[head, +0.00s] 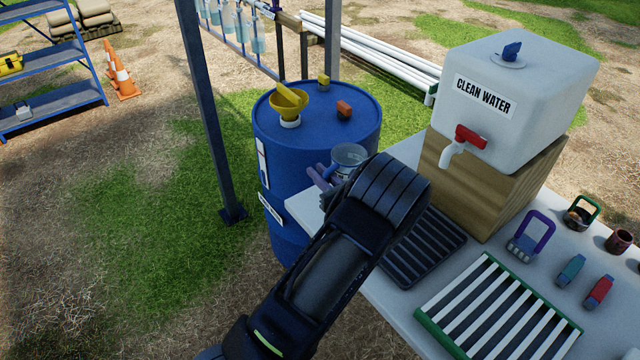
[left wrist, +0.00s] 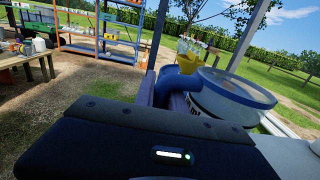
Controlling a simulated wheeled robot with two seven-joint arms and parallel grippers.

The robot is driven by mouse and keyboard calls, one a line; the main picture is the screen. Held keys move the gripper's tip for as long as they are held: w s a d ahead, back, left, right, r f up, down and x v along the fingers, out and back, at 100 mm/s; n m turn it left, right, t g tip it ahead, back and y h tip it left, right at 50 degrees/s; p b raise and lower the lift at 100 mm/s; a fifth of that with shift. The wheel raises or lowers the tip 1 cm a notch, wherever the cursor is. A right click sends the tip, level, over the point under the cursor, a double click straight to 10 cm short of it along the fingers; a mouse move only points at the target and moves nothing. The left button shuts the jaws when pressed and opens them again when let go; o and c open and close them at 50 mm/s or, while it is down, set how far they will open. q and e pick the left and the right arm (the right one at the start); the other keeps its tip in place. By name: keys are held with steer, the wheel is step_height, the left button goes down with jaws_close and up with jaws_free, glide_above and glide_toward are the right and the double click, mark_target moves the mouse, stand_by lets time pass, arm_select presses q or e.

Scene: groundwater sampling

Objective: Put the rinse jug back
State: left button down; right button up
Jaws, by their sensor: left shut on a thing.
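The rinse jug is a clear, bluish round vessel (head: 349,154), seen from above in the head view. A purple part, perhaps its handle, shows at its left side. In the left wrist view the jug (left wrist: 232,95) fills the right side, with its round rim tilted in the picture. My left gripper (head: 333,183) is shut on the jug at the table's back left corner, beside the blue drum. The fingertips are mostly hidden behind my wrist, so the exact grip and the jug's base cannot be seen. My right gripper is not in view.
The white table (head: 392,289) carries a black slatted tray (head: 425,250), a green-ended white rack (head: 497,312) and a clean water tank (head: 510,85) with a red tap on a wooden block. A blue drum (head: 320,125) with a yellow funnel (head: 288,102) stands beyond. A post (head: 205,110) rises left.

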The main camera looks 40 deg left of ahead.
arm_select(q)
steer(key=shift+f+p, duration=0.3)
steer(key=shift+f, duration=1.6)
steer(key=shift+f, duration=0.1)
steer(key=c, duration=1.4)
jaws_free()
